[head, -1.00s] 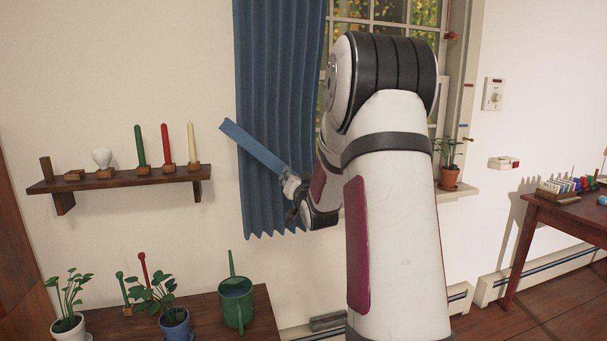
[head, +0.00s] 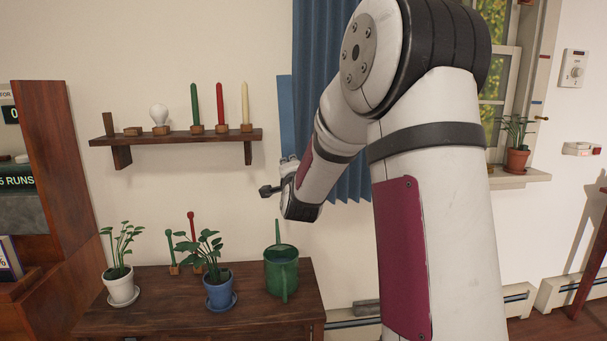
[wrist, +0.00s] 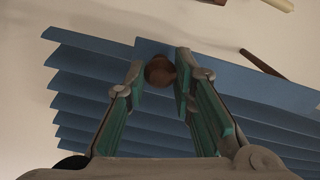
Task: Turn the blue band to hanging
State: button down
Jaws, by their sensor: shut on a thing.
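The blue band (head: 286,115) is a flat, plain strip. In the head view it stands nearly upright above my gripper (head: 288,168), just left of the curtain. In the wrist view the band (wrist: 245,80) runs from between the fingers toward the right edge. My gripper (wrist: 161,68) is shut on the band's end, with a round brown knob (wrist: 160,71) between the fingertips. My arm hides part of the curtain and window in the head view.
The pleated blue curtain (head: 318,60) hangs behind my arm. A wall shelf (head: 180,139) with candles and a bulb is left of the band. Below, a low table (head: 180,315) bears potted plants and a green watering can (head: 282,270). Bare wall lies between shelf and table.

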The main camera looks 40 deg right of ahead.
jog(key=shift+w+a+f+m+b, duration=0.1)
jog(key=shift+w+a+m+b, duration=0.25)
jog(key=shift+a, duration=0.25)
jog(key=c, duration=1.3)
grip_release()
jog(key=shift+c, duration=0.2)
jog(key=v, duration=1.2)
